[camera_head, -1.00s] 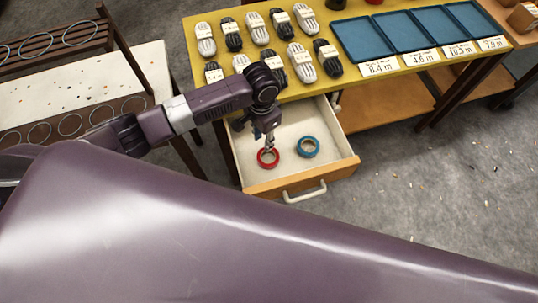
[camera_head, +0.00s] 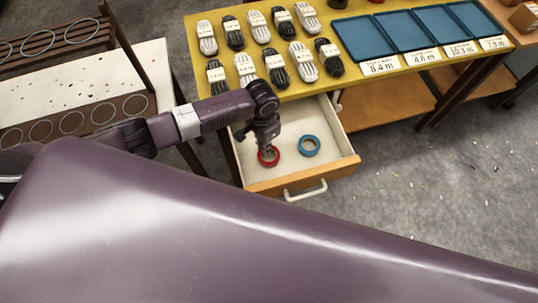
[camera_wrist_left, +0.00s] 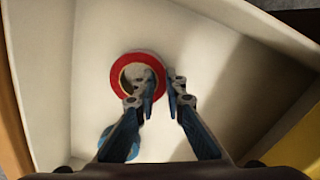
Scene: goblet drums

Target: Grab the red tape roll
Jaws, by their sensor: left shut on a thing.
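The red tape roll (camera_head: 268,164) lies in the open drawer (camera_head: 340,165), near its front left. My left gripper (camera_head: 267,149) points down at it. In the left wrist view, the fingertips (camera_wrist_left: 165,85) are shut on the right side of the red roll's ring (camera_wrist_left: 114,77), with one finger inside the hole and the other outside. The roll appears to be at the drawer floor; any small lift cannot be told. My right gripper is not in view.
A blue tape roll (camera_head: 310,154) lies right of the red one in the drawer. Drawer walls surround the left gripper. The yellow table (camera_head: 310,85) above holds several bundles (camera_head: 258,27) and blue trays (camera_head: 365,38). A white bench (camera_head: 140,70) stands left.

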